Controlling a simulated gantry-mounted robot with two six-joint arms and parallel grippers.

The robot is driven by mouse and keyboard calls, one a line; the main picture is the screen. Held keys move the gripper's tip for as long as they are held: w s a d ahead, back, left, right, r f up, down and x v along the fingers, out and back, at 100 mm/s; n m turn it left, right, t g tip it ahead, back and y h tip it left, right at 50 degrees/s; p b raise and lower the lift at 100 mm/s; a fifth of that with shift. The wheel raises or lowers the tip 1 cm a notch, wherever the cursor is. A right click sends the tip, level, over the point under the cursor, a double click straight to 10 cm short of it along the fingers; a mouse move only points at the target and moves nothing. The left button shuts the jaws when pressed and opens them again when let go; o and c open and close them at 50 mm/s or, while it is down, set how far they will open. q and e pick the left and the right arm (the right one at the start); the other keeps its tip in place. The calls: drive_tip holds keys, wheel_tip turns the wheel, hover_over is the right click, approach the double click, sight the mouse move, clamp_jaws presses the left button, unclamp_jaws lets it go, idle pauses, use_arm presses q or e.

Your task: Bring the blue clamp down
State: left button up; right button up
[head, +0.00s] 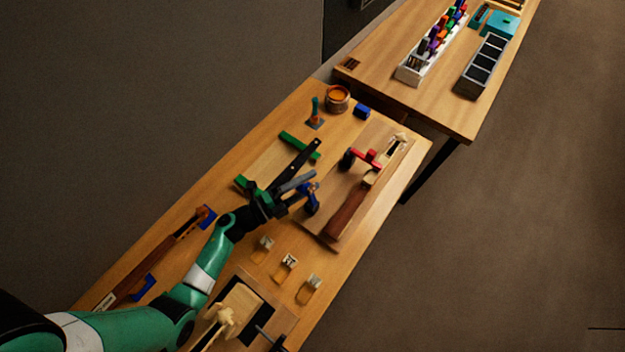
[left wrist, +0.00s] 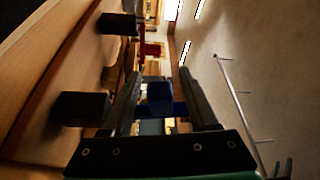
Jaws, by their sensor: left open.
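The blue clamp (head: 313,207) shows in the head view at the left edge of the wooden board, partly hidden by my left gripper. My left gripper (head: 304,183) is open beside the clamp, its dark fingers pointing toward the upper right. In the left wrist view, a blue block of the clamp (left wrist: 160,95) shows between the two fingers of my left gripper (left wrist: 163,70), with a blue bar across below it. A gap shows between the block and each finger, so contact cannot be made out. My right gripper is not in view.
A red clamp (head: 372,159) sits farther along the wooden board (head: 318,228), near a brown neck piece (head: 346,214). Green bars (head: 297,144) and a dark bar lie close to my left gripper. Several small jars (head: 287,266) stand nearer. An orange pot (head: 337,98) stands at the back.

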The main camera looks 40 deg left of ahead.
use_arm(q)
drive_tip(key=shift+w+d, duration=0.15)
drive_tip(key=shift+w, duration=0.5)
clamp_jaws()
idle(0.9)
